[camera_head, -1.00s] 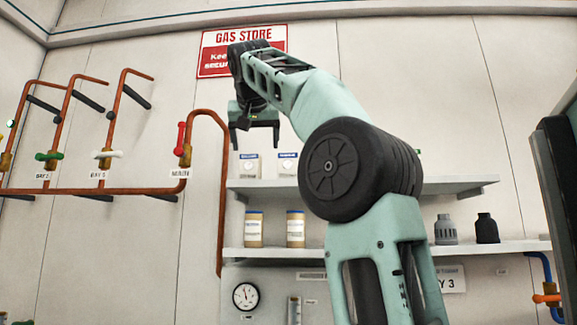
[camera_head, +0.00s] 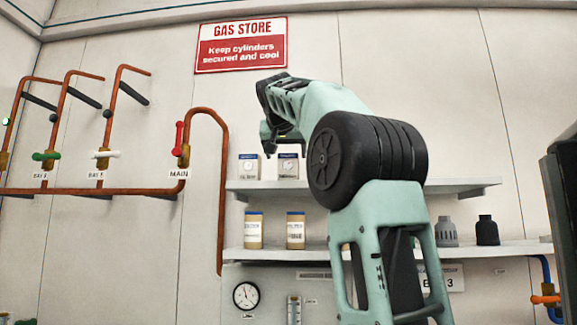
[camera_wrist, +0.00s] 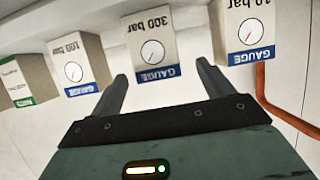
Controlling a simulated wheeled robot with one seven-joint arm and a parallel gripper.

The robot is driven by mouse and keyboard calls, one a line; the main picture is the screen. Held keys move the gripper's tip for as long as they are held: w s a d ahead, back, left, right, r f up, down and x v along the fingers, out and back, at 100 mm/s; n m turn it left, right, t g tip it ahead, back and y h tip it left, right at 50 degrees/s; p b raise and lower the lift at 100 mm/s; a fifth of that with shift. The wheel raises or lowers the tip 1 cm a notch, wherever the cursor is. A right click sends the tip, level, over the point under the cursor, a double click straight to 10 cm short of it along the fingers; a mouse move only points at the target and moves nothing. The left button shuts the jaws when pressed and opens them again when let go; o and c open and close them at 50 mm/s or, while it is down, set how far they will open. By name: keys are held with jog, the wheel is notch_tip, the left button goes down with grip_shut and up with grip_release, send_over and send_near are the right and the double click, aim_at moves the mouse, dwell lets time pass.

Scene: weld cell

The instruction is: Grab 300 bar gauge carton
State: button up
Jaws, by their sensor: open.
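The 300 bar gauge carton (camera_wrist: 151,42) is white with a dial and a blue GAUGE band, and appears upside down in the wrist view. It stands between my gripper's two fingers as seen there, just beyond their tips. My gripper (camera_wrist: 162,72) is open and empty. In the head view the carton (camera_head: 288,165) looks to be the right one of two on the upper shelf, with my gripper (camera_head: 284,145) just above it in the picture. The other gauge cartons are the 10 bar one (camera_wrist: 247,28) and the 100 bar one (camera_wrist: 80,58).
A green-banded carton (camera_wrist: 20,80) stands beyond the 100 bar one. The upper shelf (camera_head: 460,187) holds the cartons. The lower shelf (camera_head: 370,250) carries two tan jars (camera_head: 254,230) and dark fittings (camera_head: 487,230). A copper pipe (camera_head: 222,200) runs left of the shelves.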

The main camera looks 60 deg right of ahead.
aim_at(288, 156)
jog(key=p+x, duration=0.3)
jog(key=x, duration=0.2)
jog(key=shift+s, duration=0.15)
jog(key=shift+d+f, duration=0.15)
jog(key=shift+d, duration=0.1)
jog(key=c, duration=1.1)
